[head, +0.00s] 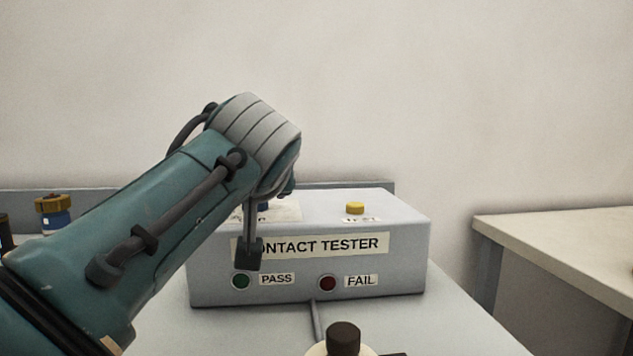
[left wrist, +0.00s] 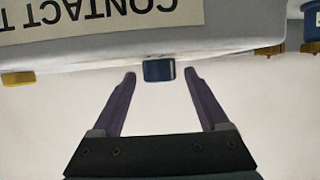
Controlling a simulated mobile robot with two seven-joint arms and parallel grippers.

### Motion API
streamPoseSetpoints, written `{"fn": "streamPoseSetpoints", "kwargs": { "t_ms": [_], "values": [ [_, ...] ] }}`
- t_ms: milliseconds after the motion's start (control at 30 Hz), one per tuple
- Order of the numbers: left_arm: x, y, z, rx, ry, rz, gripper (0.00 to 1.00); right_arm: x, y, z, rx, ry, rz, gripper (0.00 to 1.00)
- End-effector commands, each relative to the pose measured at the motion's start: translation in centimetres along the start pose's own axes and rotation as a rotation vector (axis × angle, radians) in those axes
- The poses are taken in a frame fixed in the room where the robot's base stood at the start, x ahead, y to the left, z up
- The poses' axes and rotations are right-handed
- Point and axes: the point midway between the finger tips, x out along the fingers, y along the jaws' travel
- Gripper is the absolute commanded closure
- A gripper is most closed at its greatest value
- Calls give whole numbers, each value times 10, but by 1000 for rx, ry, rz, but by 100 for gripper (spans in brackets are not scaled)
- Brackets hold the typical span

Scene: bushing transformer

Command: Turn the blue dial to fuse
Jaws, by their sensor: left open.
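The blue dial (left wrist: 158,70) sits on the top face of the grey contact tester (head: 405,270). In the head view only a sliver of the dial (head: 263,206) shows behind my left arm. My left gripper (left wrist: 159,76) is open, with one dark finger on each side of the dial in the left wrist view. The fingertips are about level with the dial, and gaps show on both sides. The dial's pointer and the fuse marking cannot be read, since my arm covers part of the label. My right gripper is out of view.
A yellow knob (head: 355,208) stands on the tester's top to the right, also seen in the left wrist view (left wrist: 18,78). A blue, yellow-capped part (head: 53,216) stands at the left. A black-topped object (head: 343,338) is at the front. A separate bench (head: 560,240) is at the right.

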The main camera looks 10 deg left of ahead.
Motion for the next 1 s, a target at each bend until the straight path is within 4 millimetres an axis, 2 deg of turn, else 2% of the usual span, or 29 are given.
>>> {"fn": "streamPoseSetpoints", "kwargs": {
  "t_ms": [300,500,633,1000],
  "values": [
    [-53,1,0,-3,-1,3,22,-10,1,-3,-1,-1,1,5],
    [-79,0,0,-2,-2,2,22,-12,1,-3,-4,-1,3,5],
    [-86,0,0,-1,-2,0,22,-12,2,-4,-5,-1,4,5],
    [-89,0,-4,-1,-2,0,22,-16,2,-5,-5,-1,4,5]
  ]
}}
